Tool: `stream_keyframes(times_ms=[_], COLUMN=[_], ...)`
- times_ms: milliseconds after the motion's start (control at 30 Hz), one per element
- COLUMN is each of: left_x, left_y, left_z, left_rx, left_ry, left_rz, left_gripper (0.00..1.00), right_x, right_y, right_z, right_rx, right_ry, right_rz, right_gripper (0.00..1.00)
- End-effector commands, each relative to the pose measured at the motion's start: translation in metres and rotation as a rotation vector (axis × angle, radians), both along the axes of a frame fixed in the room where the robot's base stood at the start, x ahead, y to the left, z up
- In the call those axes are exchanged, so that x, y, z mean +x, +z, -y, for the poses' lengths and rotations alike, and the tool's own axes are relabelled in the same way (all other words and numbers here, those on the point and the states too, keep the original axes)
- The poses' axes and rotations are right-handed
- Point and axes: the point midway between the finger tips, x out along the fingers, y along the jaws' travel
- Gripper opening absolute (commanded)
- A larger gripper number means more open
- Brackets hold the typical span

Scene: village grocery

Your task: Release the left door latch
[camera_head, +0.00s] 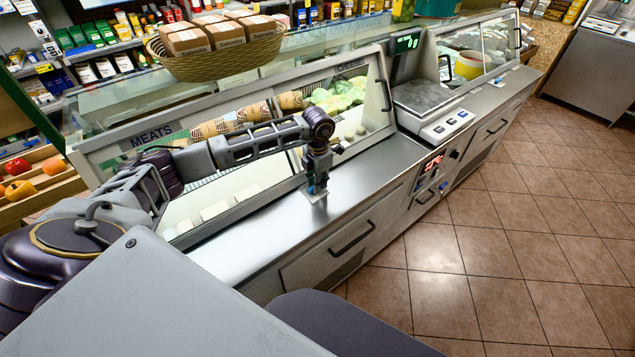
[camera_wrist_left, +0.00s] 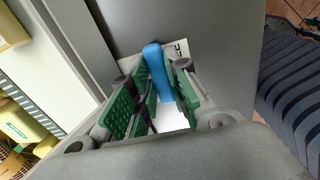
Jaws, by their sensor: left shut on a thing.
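The left door latch shows as a blue rounded handle (camera_wrist_left: 154,62) in the left wrist view, standing on a white plate on the grey metal counter. My left gripper (camera_wrist_left: 160,88) is shut on it, with a green pad on each side. In the head view my left gripper (camera_head: 316,188) points down at the counter top in front of the glass case, and its fingers mostly hide the latch. The left glass door frame (camera_head: 255,193) of the case, with the MEATS label (camera_head: 151,135), stands just behind. My right gripper is not in view.
The steel counter top (camera_head: 352,166) is clear to the right of the gripper, up to a scale (camera_head: 424,100). A wicker basket with boxes (camera_head: 216,62) stands on top of the case behind the arm. The tiled floor (camera_head: 480,260) at the right is open.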

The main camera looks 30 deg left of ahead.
Motion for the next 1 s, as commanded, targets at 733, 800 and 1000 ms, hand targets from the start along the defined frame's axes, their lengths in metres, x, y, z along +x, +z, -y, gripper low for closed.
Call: stream_keyframes(times_ms=[733, 800, 1000], left_x=[0.000, 0.001, 0.001], left_y=[0.003, 0.006, 0.023], left_z=[0.000, 0.000, 0.000], left_rx=[0.000, -0.001, 0.000], left_ry=[0.000, 0.000, 0.001], left_rz=[0.001, 0.002, 0.003], left_gripper=[0.39, 0.39, 0.39], right_x=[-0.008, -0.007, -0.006], right_y=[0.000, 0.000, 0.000], right_z=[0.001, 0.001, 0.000], right_rx=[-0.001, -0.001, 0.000], right_ry=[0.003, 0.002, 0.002], right_rz=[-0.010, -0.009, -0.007], right_gripper=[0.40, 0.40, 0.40])
